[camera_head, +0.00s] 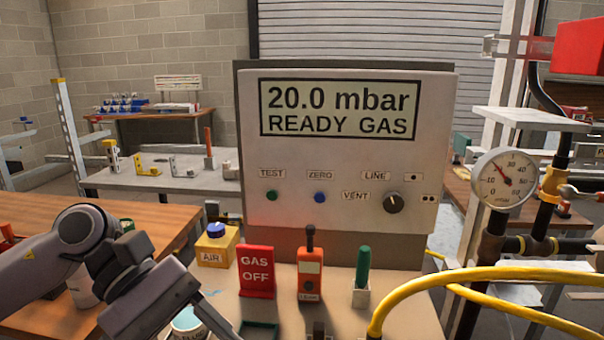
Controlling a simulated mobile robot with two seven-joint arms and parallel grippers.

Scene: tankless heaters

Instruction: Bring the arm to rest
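My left arm (85,235) comes in from the left. It is bent at a rounded grey joint, and its far end angles down to the lower right. My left gripper (190,312) is low in the view, near a white cup-like container (187,322) at the bottom edge. The arm hides part of that container. Its fingers are not clear enough to tell open from shut. I see no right arm or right gripper.
A test panel (345,160) reads "20.0 mbar READY GAS". Before it stand a yellow AIR box (216,246), a red GAS OFF sign (256,272), an orange handheld device (310,272) and a green-handled tool (362,272). A yellow hose (470,275) and gauge (505,180) crowd the right.

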